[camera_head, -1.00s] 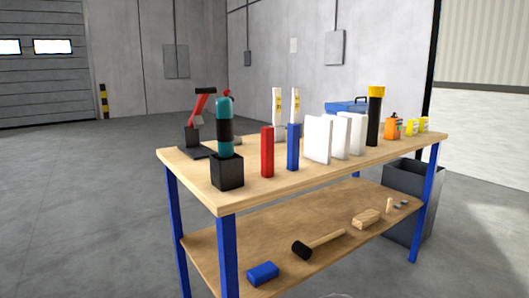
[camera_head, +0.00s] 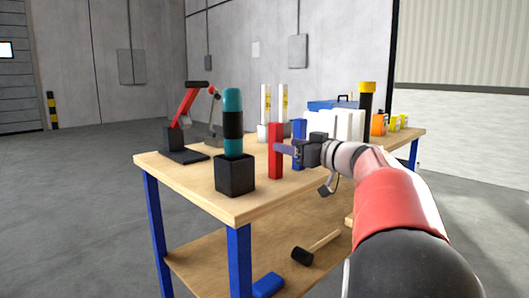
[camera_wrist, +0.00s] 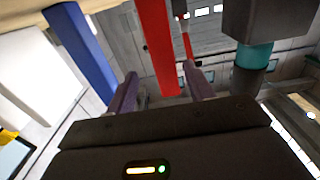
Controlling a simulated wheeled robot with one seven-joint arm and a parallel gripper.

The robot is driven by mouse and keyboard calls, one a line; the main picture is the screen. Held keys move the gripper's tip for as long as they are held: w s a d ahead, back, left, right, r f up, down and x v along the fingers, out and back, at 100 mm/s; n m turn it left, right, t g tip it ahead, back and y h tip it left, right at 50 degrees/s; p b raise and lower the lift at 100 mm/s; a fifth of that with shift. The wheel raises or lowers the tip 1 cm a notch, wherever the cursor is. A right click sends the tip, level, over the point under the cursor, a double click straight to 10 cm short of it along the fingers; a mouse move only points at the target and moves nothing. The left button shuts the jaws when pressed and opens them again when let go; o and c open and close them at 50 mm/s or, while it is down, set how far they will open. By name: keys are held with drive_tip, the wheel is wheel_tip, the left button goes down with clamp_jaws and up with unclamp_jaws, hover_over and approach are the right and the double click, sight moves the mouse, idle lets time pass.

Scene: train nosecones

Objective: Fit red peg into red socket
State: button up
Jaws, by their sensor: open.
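The red peg (camera_head: 275,151) is a tall square bar standing upright on the wooden workbench (camera_head: 200,187). It shows in the wrist view (camera_wrist: 157,45) as a long red bar between or just beyond my fingers. My gripper (camera_head: 285,150) is open, its fingers level and beside the upper part of the peg. In the wrist view my gripper (camera_wrist: 162,84) has one finger on each side of the peg's line. Contact with the peg cannot be told. I cannot make out a red socket in either view.
A blue bar (camera_head: 299,130) stands close behind the peg, near white blocks (camera_head: 349,124). A black holder (camera_head: 235,175) with a teal and black cylinder (camera_head: 233,105) stands left of the peg. A red-armed device (camera_head: 187,105) is at the back left. Bare wood lies at the front left.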

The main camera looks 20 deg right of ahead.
sight(271, 141)
drive_tip(key=x, duration=0.2)
drive_tip(key=p+x, duration=0.1)
drive_tip(key=x, duration=0.1)
drive_tip(key=p+x, duration=0.1)
drive_tip(key=x, duration=0.2)
drive_tip(key=shift+s+a, duration=0.15)
drive_tip(key=shift+a, duration=0.15)
clamp_jaws()
wheel_tip(271, 141, up, 20)
drive_tip(key=p, duration=0.2)
